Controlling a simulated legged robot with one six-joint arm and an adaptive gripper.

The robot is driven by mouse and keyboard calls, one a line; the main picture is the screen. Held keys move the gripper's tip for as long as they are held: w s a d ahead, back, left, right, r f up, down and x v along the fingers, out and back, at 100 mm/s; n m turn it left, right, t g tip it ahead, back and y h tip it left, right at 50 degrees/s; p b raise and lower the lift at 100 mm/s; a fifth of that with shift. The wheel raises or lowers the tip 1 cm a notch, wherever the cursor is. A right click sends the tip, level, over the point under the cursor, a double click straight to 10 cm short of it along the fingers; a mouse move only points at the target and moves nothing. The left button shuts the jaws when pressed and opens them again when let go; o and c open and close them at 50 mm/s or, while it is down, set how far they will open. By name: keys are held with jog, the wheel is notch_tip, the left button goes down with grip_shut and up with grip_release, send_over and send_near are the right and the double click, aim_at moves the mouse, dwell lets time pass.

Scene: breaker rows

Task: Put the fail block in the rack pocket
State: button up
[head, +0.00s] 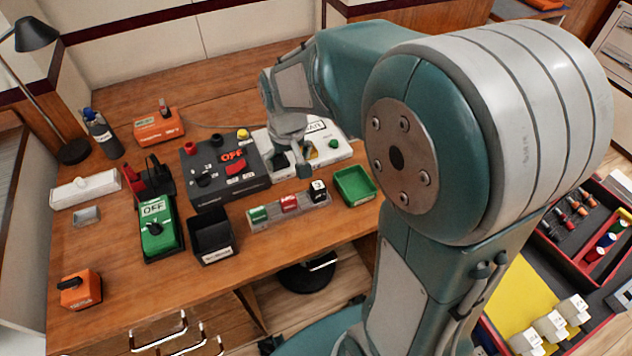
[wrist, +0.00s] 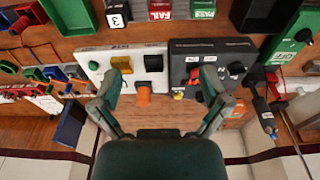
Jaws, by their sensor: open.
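The fail block is a red block (head: 289,203) in the middle of a short grey strip-shaped holder (head: 300,214), between a green block (head: 258,214) and a black block marked 3 (head: 318,190). In the wrist view the red FAIL block (wrist: 161,10) shows at the top edge, cut off by the frame. My gripper (head: 292,160) is over the white panel, behind the row of blocks and apart from them. In the wrist view my gripper (wrist: 161,80) has its fingers spread with nothing held. I cannot tell which pocket is the rack pocket.
The white panel (wrist: 98,56) has knobs and an orange part. A dark OFF box (head: 215,192) stands left of it. A green bin (head: 355,184) and a black bin (head: 211,235) flank the block row.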

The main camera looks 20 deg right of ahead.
jog(key=s+r+t, duration=0.2)
jog(key=s+r, duration=0.3)
jog(key=s, duration=0.3)
jog(key=s+r+t, duration=0.2)
jog(key=s+r, duration=0.3)
jog(key=s, duration=0.4)
jog(key=shift+r, duration=0.3)
